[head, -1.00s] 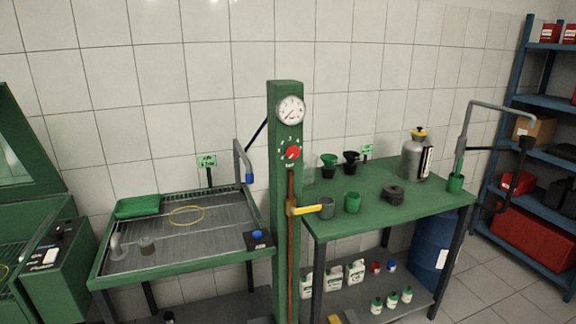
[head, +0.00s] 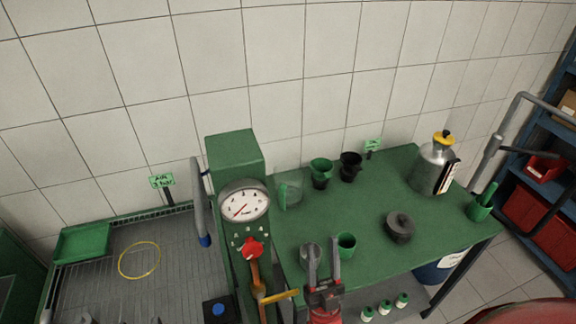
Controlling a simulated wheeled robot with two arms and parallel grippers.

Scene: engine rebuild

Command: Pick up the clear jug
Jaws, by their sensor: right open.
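The clear jug (head: 291,190) stands on the green table (head: 375,205) near its back left corner, just right of the green post with the gauge. It is see-through, so its edges are faint, and the post stands close to its left side. My right gripper (head: 323,256) comes up from the bottom of the head view, its two fingers pointing up and apart. It is open and empty, nearer to me than the jug, in front of a grey cup (head: 307,252) and beside a green cup (head: 346,246).
A green post with a gauge (head: 244,201), red knob and yellow lever stands left of the table. Green and black funnels (head: 321,170) stand right of the jug. A dark round part (head: 399,227), a metal canister (head: 432,168) and a green pot (head: 479,208) are farther right.

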